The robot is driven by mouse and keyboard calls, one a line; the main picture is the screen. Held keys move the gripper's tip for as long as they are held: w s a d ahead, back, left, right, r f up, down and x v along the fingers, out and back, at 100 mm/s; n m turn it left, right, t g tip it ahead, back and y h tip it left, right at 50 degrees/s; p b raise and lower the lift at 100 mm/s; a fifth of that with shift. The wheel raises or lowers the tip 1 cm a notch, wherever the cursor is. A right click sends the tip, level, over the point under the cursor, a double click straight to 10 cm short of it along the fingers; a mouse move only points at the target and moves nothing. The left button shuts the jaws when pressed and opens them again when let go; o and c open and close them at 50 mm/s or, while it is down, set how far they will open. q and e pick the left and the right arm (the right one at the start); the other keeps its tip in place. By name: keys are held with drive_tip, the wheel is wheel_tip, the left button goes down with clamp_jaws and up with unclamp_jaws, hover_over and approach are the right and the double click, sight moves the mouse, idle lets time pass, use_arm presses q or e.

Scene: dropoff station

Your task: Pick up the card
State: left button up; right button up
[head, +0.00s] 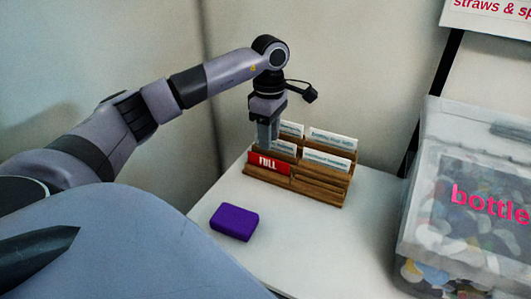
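A wooden card holder (318,190) stands on the white table and has stepped rows. A red card (268,163) with white lettering, apparently "FULL", is at the front left of the holder. My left gripper (265,146) points down at the holder's left side, right at the red card's top edge. Its fingertips are small and partly merged with the cards, so I cannot tell whether they hold anything. My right gripper is out of view.
A purple block (234,222) lies on the white table (310,245) in front of the holder. A clear bin (415,240) labelled "bottle", full of caps, stands at the right. A wall is close behind the holder. The table's middle front is clear.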

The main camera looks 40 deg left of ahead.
sight(268, 163)
use_arm(q)
drive_tip(key=f, duration=0.7)
drive_tip(key=shift+w+a, duration=0.25)
drive_tip(key=shift+a, duration=0.05)
drive_tip(key=shift+c, duration=0.3)
clamp_jaws()
